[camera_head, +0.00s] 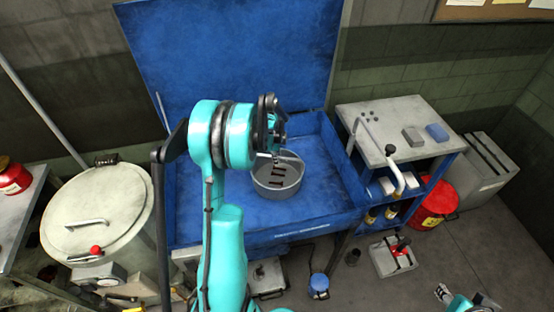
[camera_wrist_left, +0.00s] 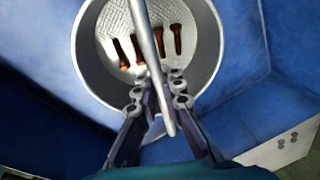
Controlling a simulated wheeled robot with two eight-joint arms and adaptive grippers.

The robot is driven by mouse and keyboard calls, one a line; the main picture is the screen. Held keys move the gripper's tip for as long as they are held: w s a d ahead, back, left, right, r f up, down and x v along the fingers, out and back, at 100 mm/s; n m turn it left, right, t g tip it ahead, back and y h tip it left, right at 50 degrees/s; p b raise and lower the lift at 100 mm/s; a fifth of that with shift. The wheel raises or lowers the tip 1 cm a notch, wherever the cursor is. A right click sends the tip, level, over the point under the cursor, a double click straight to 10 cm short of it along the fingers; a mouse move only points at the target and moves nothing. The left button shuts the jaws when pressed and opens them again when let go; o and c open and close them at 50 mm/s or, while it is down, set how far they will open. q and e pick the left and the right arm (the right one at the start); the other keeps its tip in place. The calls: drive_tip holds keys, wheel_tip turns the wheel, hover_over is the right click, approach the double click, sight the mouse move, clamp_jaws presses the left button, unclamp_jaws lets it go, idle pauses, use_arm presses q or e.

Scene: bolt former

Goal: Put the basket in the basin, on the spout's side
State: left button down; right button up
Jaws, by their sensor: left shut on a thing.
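The basket (camera_head: 283,190) is a round grey metal pail with several rust-brown bolts (camera_wrist_left: 150,47) inside. It is in the middle of the blue basin (camera_head: 330,178). I cannot tell whether its bottom touches the basin floor. My left gripper (camera_head: 276,143) is above the basket's far side and hides part of its rim. In the left wrist view the gripper (camera_wrist_left: 157,98) is shut on the basket's thin handle (camera_wrist_left: 148,45). A thin bent pipe (camera_head: 354,133), probably the spout, stands at the basin's right edge. My right gripper (camera_head: 446,293) shows at the bottom right; its jaws are unclear.
The raised blue lid (camera_head: 230,50) stands behind the basin. A large lidded drum (camera_head: 105,215) stands left. Basin floor is clear on both sides of the basket.

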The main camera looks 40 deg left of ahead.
use_arm(q)
drive_tip(key=c, duration=2.1)
unclamp_jaws()
drive_tip(key=shift+f, duration=0.15)
drive_tip(key=o, duration=0.5)
drive_tip(key=shift+c, duration=0.2)
drive_tip(key=shift+r, duration=0.2)
